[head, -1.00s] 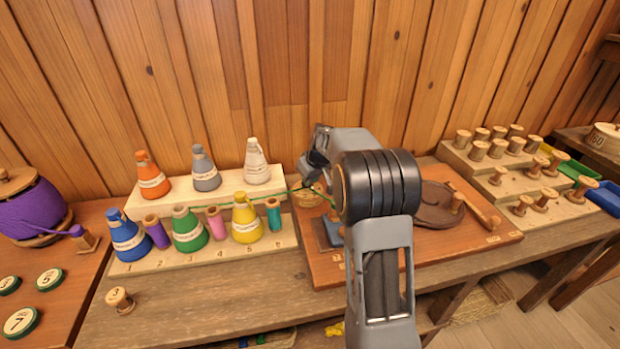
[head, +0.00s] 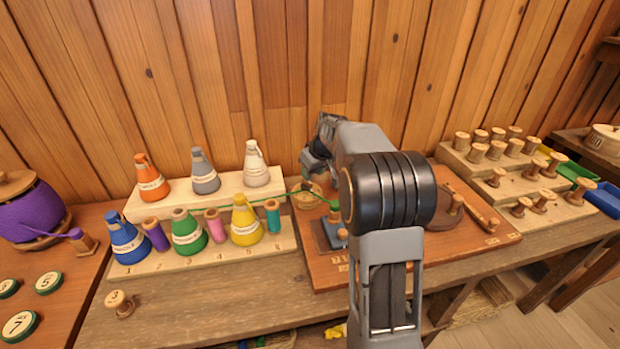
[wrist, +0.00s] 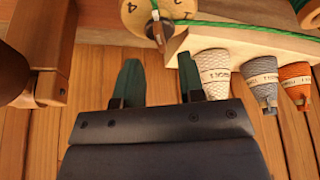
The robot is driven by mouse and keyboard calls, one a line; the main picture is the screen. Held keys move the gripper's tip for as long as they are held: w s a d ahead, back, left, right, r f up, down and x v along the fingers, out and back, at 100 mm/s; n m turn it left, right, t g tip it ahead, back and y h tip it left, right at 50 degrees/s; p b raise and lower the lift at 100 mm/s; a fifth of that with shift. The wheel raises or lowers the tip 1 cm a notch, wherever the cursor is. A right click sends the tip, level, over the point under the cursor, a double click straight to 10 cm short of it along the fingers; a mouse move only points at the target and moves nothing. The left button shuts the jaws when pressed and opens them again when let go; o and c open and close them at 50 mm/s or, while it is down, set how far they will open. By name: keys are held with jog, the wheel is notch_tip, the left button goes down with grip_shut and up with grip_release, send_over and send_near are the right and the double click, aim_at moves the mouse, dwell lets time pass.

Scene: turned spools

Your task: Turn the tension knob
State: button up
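A round pale wooden dial (head: 311,196) stands at the left of the brown board, below my gripper. I take it to be the tension knob. In the wrist view the dial (wrist: 150,12) is at the top edge, partly cut off, with a "4" on its face and a narrow pointer-like bar across it. My gripper (head: 312,174) is partly hidden behind my arm in the head view. In the wrist view my gripper (wrist: 158,75) has two dark green fingers set well apart with nothing between them. The fingertips are apart from the dial.
Green thread (wrist: 250,30) runs from the dial past the cones. White (head: 256,165), grey (head: 205,172) and orange (head: 150,180) cones stand on a raised step. A wooden upright (wrist: 50,55) is left in the wrist view. My arm covers the board's middle.

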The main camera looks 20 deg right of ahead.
jog(key=v, duration=0.8)
jog(key=shift+s+r, duration=0.2)
jog(key=shift+r, duration=0.2)
jog(key=s+f+m+g+p, duration=0.1)
jog(key=s+f+m, duration=0.2)
jog(key=s+f, duration=0.1)
jog(key=s+a+r+p, duration=0.1)
jog(key=s+a+p, duration=0.2)
jog(key=s+a, duration=0.4)
jog(key=s+a+r+h+p, duration=0.1)
jog(key=s+a+p, duration=0.3)
jog(key=s, duration=0.9)
jog(key=a+r, duration=0.1)
jog(key=a, duration=0.1)
jog(key=shift+a+r, duration=0.2)
jog(key=shift+a, duration=0.2)
